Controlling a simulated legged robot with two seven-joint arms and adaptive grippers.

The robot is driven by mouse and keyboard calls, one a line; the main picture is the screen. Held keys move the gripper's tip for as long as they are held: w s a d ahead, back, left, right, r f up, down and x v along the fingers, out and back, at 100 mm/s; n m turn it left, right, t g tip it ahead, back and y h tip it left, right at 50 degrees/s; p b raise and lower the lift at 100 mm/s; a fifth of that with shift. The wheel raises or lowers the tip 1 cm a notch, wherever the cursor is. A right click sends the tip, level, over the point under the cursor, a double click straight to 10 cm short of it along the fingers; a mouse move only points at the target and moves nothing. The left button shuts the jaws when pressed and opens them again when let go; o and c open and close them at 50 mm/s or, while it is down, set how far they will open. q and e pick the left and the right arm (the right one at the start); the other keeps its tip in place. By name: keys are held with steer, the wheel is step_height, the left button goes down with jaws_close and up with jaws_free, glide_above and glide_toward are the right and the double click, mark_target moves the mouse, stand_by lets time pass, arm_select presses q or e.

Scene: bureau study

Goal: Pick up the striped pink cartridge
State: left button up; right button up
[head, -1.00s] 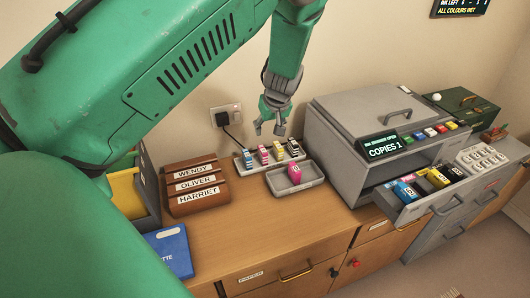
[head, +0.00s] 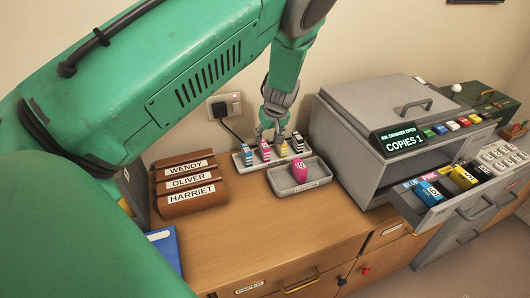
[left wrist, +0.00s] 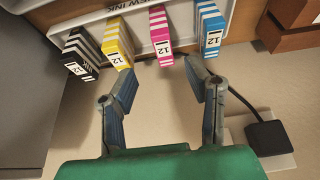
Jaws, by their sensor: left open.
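The striped pink cartridge (head: 265,153) stands in the grey new-ink rack (head: 238,163) against the wall, between a striped blue cartridge (head: 247,155) and a striped yellow one (head: 283,150). In the left wrist view the striped pink cartridge (left wrist: 160,36) shows its white label marked 12, near the top middle. My left gripper (head: 271,136) is open, on the wall side of the rack just behind the cartridges. In the left wrist view its fingertips (left wrist: 160,72) spread either side of the pink cartridge's near end, apart from it. My right gripper is not in view.
A plain pink cartridge (head: 300,172) sits in a small grey tray (head: 318,181) in front of the rack. A striped black cartridge (head: 298,142) is at the rack's right end. The printer (head: 365,120) stands right, its ink drawer open. Name trays (head: 189,187) stand left.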

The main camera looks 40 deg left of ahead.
mark_target(265, 145)
arm_select(q)
steer(key=shift+x, duration=3.85)
steer(key=shift+s, duration=0.15)
jaws_close()
